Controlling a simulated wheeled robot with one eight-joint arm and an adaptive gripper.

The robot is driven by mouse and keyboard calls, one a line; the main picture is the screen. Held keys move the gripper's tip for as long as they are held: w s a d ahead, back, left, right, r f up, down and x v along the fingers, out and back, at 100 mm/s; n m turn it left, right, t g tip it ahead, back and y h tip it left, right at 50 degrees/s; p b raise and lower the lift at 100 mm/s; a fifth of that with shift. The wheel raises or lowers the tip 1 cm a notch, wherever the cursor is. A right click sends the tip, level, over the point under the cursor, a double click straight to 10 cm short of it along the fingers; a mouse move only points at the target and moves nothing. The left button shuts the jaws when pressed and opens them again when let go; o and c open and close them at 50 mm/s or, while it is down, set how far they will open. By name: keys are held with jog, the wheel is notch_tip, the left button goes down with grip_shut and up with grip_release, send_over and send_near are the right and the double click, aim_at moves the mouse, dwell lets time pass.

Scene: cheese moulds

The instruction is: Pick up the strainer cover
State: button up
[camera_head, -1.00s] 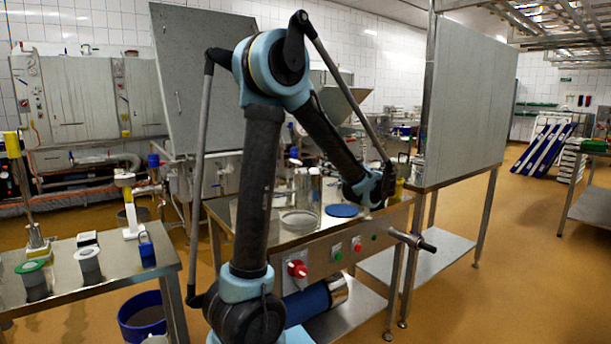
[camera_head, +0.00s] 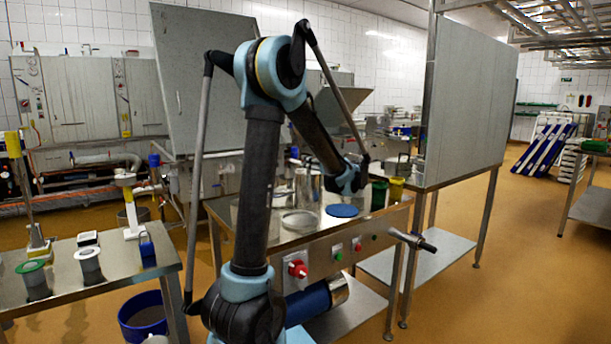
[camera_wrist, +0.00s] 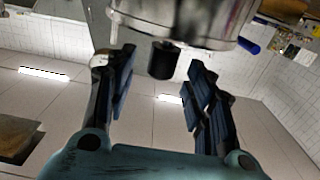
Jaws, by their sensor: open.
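In the wrist view, which looks upside down, a round shiny steel piece (camera_wrist: 195,28) with a black knob (camera_wrist: 162,62) fills the top; it appears to be the strainer cover, but what lies under it is cut off. My gripper (camera_wrist: 160,80) is open, with its dark fingers on either side of the knob and gaps on both sides. Nothing is held. In the head view my wrist is over the steel worktable, and the fingers are hidden there. I cannot make out the cover for certain in that view.
On the worktable (camera_head: 262,226) are a blue disc (camera_head: 342,211), a pale round dish (camera_head: 299,220), a green cup (camera_head: 379,196) and a yellow cup (camera_head: 396,189). A tall steel panel (camera_head: 470,95) stands right. A left table (camera_head: 112,262) holds several small items.

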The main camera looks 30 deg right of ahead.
jog(key=shift+w+a, duration=0.15)
jog(key=shift+w, duration=1.4)
jog(key=shift+r, duration=0.1)
grip_shut()
